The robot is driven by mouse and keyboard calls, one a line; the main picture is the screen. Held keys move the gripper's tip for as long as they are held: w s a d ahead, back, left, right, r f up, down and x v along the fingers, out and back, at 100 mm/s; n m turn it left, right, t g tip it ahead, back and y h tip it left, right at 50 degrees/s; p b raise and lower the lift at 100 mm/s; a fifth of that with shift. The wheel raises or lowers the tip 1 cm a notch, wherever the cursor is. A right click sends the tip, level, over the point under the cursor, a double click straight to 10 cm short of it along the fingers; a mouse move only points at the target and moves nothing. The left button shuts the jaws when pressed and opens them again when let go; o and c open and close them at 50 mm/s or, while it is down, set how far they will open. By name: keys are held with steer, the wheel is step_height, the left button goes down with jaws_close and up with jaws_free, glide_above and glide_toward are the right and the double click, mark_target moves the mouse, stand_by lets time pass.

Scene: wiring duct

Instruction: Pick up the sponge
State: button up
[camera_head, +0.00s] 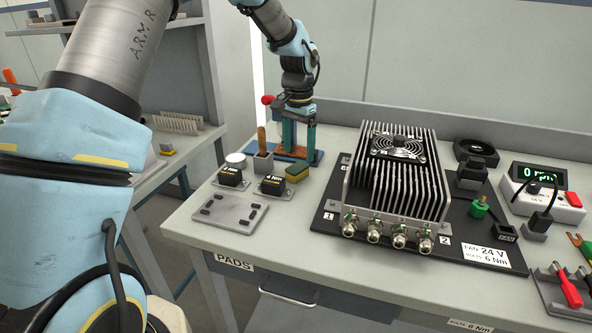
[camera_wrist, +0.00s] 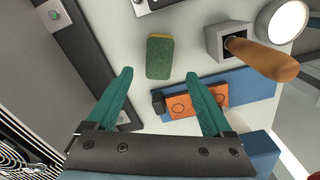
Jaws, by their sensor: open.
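The sponge (camera_head: 298,172) is a small block, green on top with a yellow side, lying on the bench left of the finned heat sink. In the wrist view the sponge (camera_wrist: 159,58) lies beyond the fingertips, roughly in line with the gap between them. My gripper (camera_head: 297,134) has two teal fingers pointing down behind the sponge. It is open and empty, and the wrist view shows a wide gap between the fingertips (camera_wrist: 158,76). The gripper stands above the blue board and apart from the sponge.
A finned heat sink (camera_head: 395,175) stands on a black plate right of the sponge. A grey holder with a wooden-handled tool (camera_head: 262,150) is to the left. Two black blocks, one labelled 4 Nm (camera_head: 272,186), sit in front. A blue board with an orange patch (camera_wrist: 192,102) lies under the fingers.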

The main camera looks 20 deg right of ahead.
mark_target(297, 167)
steer(key=shift+s+a+f+p, duration=0.15)
steer(key=shift+f+p, duration=0.4)
steer(key=shift+f, duration=1)
steer(key=shift+s+a+f+p, duration=0.15)
steer(key=shift+f+p, duration=0.4)
steer(key=shift+f, duration=0.95)
steer(key=shift+c, duration=0.2)
jaws_close()
